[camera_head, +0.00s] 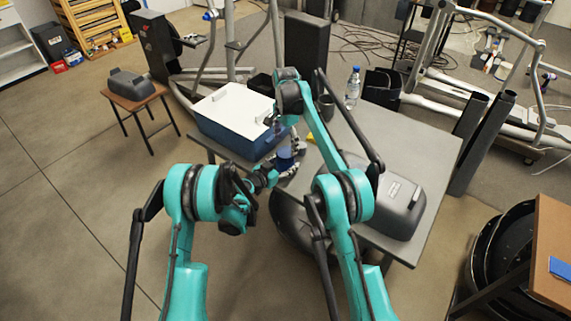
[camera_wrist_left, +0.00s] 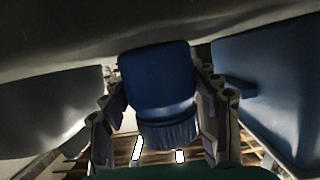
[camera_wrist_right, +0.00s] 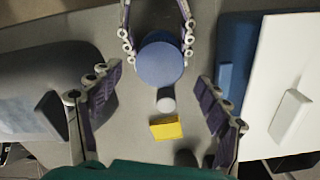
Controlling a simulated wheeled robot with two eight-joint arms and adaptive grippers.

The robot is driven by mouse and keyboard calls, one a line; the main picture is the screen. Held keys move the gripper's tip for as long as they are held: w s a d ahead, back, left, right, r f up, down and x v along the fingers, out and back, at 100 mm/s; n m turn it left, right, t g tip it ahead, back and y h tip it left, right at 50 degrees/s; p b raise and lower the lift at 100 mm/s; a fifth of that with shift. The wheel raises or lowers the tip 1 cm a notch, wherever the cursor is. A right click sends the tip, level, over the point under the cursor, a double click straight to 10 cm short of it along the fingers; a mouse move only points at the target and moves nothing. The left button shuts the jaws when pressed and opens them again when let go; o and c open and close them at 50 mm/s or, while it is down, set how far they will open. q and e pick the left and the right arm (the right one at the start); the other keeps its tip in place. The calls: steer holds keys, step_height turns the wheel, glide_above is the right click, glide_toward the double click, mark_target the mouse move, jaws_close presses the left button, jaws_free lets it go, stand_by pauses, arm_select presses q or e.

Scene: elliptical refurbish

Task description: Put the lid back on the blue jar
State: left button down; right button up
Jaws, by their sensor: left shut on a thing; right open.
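The blue jar (camera_wrist_left: 158,80) is between the fingers of my left gripper (camera_wrist_left: 163,105), which is shut on it. A ribbed band shows at its lower end in the left wrist view; I cannot tell whether this is the lid. The right wrist view shows the jar's round, flat blue end (camera_wrist_right: 160,63) with the left fingers beside it. In the head view the jar (camera_head: 285,157) is small and partly hidden by my arms. My right gripper (camera_wrist_right: 157,108) is open and empty, with its fingers spread close to the jar. I cannot make out a separate lid.
A blue box with a white top (camera_head: 235,108) stands left on the table (camera_head: 435,150). A dark grey case (camera_head: 395,208) lies right. A water bottle (camera_head: 352,88) stands behind.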

mark_target(286, 152)
steer(key=n, duration=0.2)
steer(key=r+n, duration=0.1)
steer(key=n, duration=0.3)
steer(key=r+n, duration=0.1)
steer(key=n, duration=0.6)
steer(key=shift+r, duration=0.35)
steer(key=n, duration=0.4)
steer(key=shift+r, duration=0.4)
steer(key=shift+f, duration=4)
